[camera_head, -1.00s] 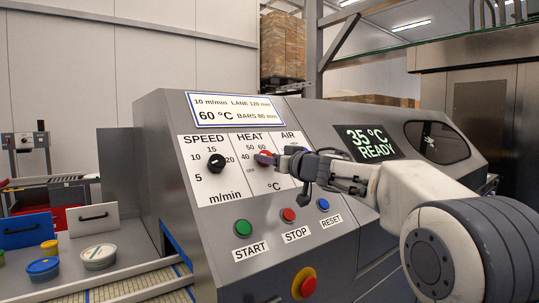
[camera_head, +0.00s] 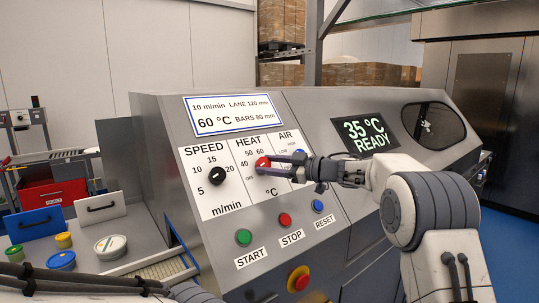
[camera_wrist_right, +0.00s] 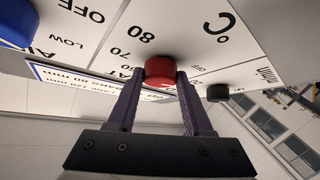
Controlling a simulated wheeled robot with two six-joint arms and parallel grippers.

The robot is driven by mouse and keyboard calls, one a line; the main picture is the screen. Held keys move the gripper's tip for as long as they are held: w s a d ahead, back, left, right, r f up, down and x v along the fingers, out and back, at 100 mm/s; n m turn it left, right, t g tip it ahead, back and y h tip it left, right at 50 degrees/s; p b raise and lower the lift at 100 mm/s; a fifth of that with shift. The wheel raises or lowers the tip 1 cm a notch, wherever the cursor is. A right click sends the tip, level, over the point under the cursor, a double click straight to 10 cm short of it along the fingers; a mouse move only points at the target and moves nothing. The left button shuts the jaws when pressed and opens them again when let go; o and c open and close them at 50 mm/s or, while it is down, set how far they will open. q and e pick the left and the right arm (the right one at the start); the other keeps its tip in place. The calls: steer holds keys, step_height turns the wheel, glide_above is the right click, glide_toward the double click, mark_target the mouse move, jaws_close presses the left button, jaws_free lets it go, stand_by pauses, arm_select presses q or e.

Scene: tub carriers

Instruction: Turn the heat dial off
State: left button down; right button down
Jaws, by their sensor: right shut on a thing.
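The red heat dial (camera_head: 263,163) sits on the white HEAT panel of the sloped machine front. My right gripper (camera_head: 271,166) comes to it from the right, its two fingers on either side of the dial. In the right wrist view the red dial (camera_wrist_right: 160,71) is between the purple-grey fingertips (camera_wrist_right: 159,76), and the gripper is shut on it. The dial's pointer mark is too small or hidden to read. The display (camera_head: 365,134) reads 35 °C READY. Part of my left arm shows at the lower left; its gripper is not seen.
The black speed dial (camera_head: 216,174) is left of the heat dial, and the blue air dial (camera_head: 299,158) is partly behind my right gripper. Green start (camera_head: 243,237), red stop (camera_head: 284,220) and blue reset (camera_head: 318,206) buttons lie below. A large red button (camera_head: 298,279) is lower.

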stand_by(0.5)
steer(key=shift+c, duration=1.5)
jaws_free()
steer(key=b+v, duration=0.2)
steer(key=v, duration=0.8)
steer(key=shift+d+b, duration=0.3)
steer(key=shift+b, duration=0.1)
